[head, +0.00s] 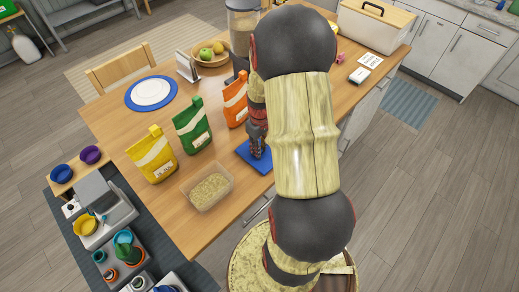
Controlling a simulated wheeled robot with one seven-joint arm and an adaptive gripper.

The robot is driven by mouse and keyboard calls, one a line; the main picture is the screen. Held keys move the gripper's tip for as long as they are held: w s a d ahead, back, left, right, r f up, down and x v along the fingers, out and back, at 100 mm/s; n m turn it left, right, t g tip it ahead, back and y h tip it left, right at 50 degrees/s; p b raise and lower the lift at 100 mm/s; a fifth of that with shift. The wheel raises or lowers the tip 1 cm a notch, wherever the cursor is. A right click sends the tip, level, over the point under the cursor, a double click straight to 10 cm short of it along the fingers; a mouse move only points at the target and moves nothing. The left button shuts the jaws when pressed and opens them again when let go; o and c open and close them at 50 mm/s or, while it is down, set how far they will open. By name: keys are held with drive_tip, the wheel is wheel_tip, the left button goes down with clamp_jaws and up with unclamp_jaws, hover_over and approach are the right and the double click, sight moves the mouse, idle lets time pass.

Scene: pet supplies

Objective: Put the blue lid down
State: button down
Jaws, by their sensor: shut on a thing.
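The blue lid (253,158) is a flat square piece near the table's front edge. It is right of an open clear container (207,187) full of tan pellets. My gripper (257,152) points down at the lid and is shut on it. The fingertips are small here and partly hidden by my arm, as is the lid's right side. I cannot tell whether the lid touches the table or is held just above it.
Yellow (153,155), green (192,125) and orange (235,100) bags stand behind the container and lid. A blue-and-white plate (151,93) and a fruit bowl (211,55) are farther back. The wooden table (205,228) is bare in front of the container.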

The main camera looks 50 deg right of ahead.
drive_tip(key=shift+f, duration=0.15)
drive_tip(key=c, duration=1.7)
unclamp_jaws()
drive_tip(key=shift+o, duration=0.4)
wheel_tip(320, 180, up, 12)
drive_tip(key=p, duration=0.2)
drive_tip(key=w+a+r+t, duration=0.1)
drive_tip(key=w+a+r, duration=0.2)
drive_tip(key=a+r, duration=0.35)
drive_tip(key=s+a+r+t, duration=0.1)
drive_tip(key=s+a+r, duration=0.2)
drive_tip(key=a, duration=0.4)
drive_tip(key=s+a+r+t, duration=0.2)
drive_tip(key=a+r, duration=0.4)
drive_tip(key=a, duration=0.2)
drive_tip(key=s+a+r+n+t, duration=0.1)
drive_tip(key=s+a+r, duration=0.2)
drive_tip(key=a+r, duration=0.2)
drive_tip(key=a, duration=0.3)
drive_tip(key=shift+s+t, duration=0.3)
